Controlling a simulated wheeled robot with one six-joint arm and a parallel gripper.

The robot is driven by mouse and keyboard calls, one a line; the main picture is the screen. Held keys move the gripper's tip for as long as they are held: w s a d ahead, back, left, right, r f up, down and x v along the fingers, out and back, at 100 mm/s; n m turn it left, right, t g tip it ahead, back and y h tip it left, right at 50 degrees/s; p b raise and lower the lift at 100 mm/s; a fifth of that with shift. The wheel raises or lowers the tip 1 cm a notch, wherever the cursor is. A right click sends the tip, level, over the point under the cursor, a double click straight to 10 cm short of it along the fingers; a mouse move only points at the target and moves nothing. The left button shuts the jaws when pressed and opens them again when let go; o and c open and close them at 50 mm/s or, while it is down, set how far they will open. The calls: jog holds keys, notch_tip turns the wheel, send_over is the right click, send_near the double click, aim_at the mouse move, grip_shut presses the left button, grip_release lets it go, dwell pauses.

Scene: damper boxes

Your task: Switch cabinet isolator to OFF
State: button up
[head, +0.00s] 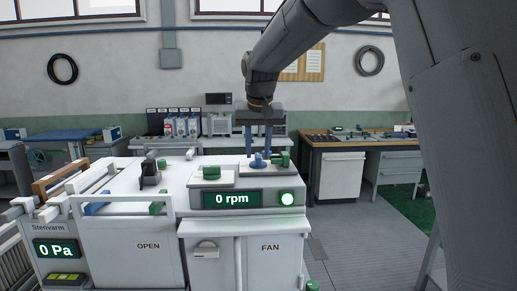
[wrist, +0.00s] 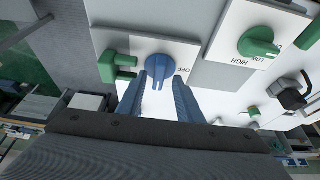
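The isolator is a blue rotary knob (wrist: 160,65) on a white plate (wrist: 150,40) of the cabinet. In the wrist view its narrow handle points down the picture, toward my gripper. An upside-down OFF label (wrist: 183,70) shows just right of the knob. In the head view the blue knob (head: 259,161) sits on the cabinet top, directly below my gripper. My gripper (wrist: 160,80) points down, its two blue-grey fingers apart, one either side of the knob's handle. A gap shows between the fingers, so the handle does not look clamped. Fingertip contact is unclear.
A green fitting (wrist: 118,67) stands close beside the isolator. A green knob (wrist: 258,43) marked LOW and HIGH and a black knob (wrist: 292,95) are farther along the top.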

jog(key=shift+w+f, duration=0.2)
jog(key=shift+f, duration=0.35)
jog(key=shift+d, duration=0.1)
grip_shut()
